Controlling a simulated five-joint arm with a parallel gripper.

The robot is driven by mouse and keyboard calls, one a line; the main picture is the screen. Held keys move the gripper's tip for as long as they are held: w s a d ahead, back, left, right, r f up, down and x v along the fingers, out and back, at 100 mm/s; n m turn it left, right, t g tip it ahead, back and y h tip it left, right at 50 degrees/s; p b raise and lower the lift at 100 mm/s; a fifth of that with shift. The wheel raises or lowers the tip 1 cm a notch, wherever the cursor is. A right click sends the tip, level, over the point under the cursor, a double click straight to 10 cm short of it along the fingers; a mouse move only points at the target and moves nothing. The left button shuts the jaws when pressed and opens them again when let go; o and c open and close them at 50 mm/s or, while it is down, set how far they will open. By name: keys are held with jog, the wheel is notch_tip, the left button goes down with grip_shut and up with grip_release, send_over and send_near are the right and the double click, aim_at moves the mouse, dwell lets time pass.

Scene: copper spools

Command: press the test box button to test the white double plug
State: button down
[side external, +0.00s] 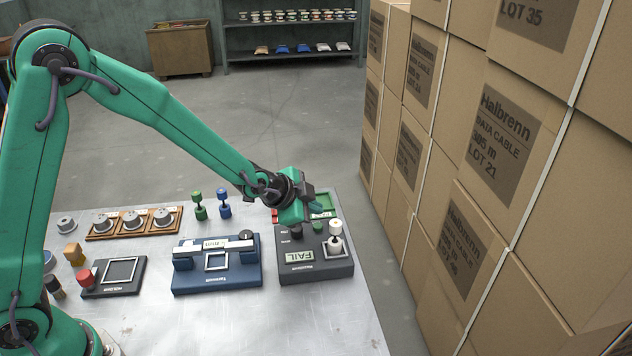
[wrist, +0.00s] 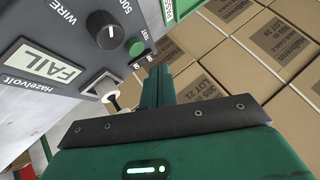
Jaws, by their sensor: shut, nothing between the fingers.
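The dark grey test box (side external: 316,268) stands at the right end of the table, and its display (side external: 299,256) reads FAIL. The white double plug (side external: 335,238) stands upright on the box, at its socket frame. The green test button (side external: 318,227) is beside a dark knob; in the wrist view the button (wrist: 136,47) sits next to the TEST label. My gripper (side external: 308,210) is shut and empty, above the back edge of the box near the button. In the wrist view my fingers (wrist: 158,85) are close together beside the box; they look apart from the button.
A green tray (side external: 325,202) lies behind the box. A blue device (side external: 217,279) and a dark pad with a red button (side external: 86,280) stand to the left. Green (side external: 199,206) and blue (side external: 223,204) double plugs stand behind. Stacked cartons (side external: 470,150) rise at the right. The front table is clear.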

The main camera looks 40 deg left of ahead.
aim_at(313, 231)
jog(key=shift+r, duration=1.6)
jog(key=s+a+r+n+g+y, duration=0.1)
jog(key=s+a+r+n, duration=0.5)
jog(key=s+r, duration=0.55)
jog(key=s+a+r+n+g, duration=0.1)
jog(key=s+a+n, duration=0.1)
jog(key=s, duration=0.7)
jog(key=s+a+n+g+y, duration=0.1)
jog(key=s+a+n, duration=0.2)
jog(key=s, duration=0.6)
jog(key=shift+s+a+r, duration=0.2)
jog(key=shift+a+r, duration=0.15)
jog(key=shift+a, duration=0.15)
